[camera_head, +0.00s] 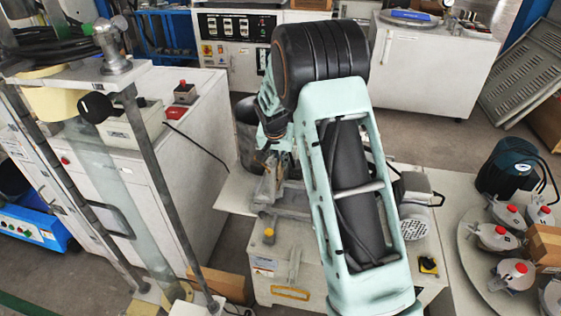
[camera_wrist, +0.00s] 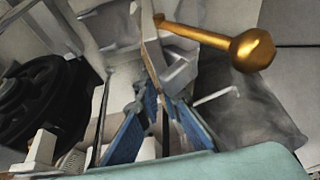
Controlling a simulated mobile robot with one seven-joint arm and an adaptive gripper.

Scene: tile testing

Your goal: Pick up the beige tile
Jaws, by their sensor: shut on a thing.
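My gripper (camera_wrist: 163,97) has blue fingers and shows in the wrist view, closed on a thin beige tile (camera_wrist: 151,45). The tile is seen nearly edge-on and stands up from between the fingers toward the top of the view. Its lower part is hidden by the fingers. In the head view my arm covers much of the middle, and my gripper is small and partly hidden over the grey machine. I cannot tell there whether the tile touches anything.
A brass-coloured rod with a round end (camera_wrist: 250,50) crosses close to the tile in the wrist view. A black round part (camera_wrist: 38,100) lies at left. In the head view, a white cabinet (camera_head: 190,130) stands left and a round tray (camera_head: 472,262) with several bottles stands right.

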